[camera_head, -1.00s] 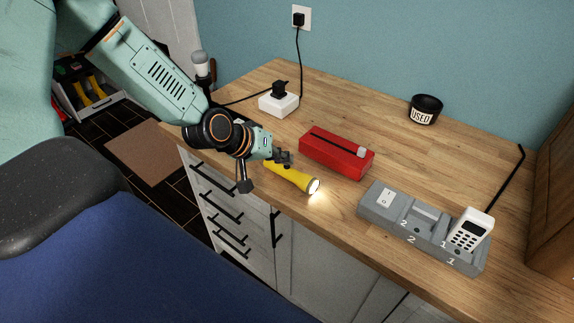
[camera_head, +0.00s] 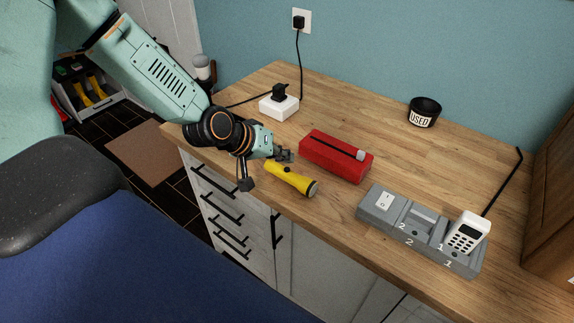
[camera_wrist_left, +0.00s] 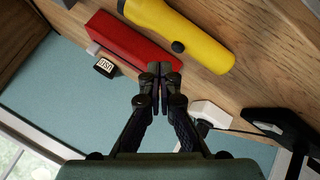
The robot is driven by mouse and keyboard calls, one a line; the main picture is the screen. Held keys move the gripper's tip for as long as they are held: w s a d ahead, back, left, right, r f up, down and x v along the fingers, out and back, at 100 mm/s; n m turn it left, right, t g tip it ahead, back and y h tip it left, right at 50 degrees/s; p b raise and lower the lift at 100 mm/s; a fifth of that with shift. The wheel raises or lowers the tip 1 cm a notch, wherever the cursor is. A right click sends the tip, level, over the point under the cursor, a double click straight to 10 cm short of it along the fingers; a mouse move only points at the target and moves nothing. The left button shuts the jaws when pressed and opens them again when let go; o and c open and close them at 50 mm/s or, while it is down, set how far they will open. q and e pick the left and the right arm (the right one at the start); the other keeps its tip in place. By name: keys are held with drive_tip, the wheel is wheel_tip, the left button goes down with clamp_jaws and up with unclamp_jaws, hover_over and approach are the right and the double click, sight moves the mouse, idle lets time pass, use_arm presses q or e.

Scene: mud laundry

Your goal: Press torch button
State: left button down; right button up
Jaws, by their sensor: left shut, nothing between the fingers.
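A yellow torch (camera_head: 290,179) lies on the wooden counter near its front edge, its dark lens end toward the right. No light shows at its lens. In the left wrist view the torch (camera_wrist_left: 190,32) has a dark round button (camera_wrist_left: 178,46) on its side. My left gripper (camera_head: 287,156) is shut and empty, just above and behind the torch's rear part. In the left wrist view the fingertips (camera_wrist_left: 160,70) are close to the button but look apart from it. My right gripper is not in view.
A red box (camera_head: 335,158) with a dark slot lies behind the torch. A grey dock (camera_head: 376,217) holding a white handset (camera_head: 468,233) stands to the right. A white socket block (camera_head: 278,106) and a black "USED" pot (camera_head: 425,111) stand farther back.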

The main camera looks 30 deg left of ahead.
use_arm(q)
wheel_tip(320, 180, up, 6)
drive_tip(key=p, duration=0.5)
drive_tip(key=shift+p, duration=0.4)
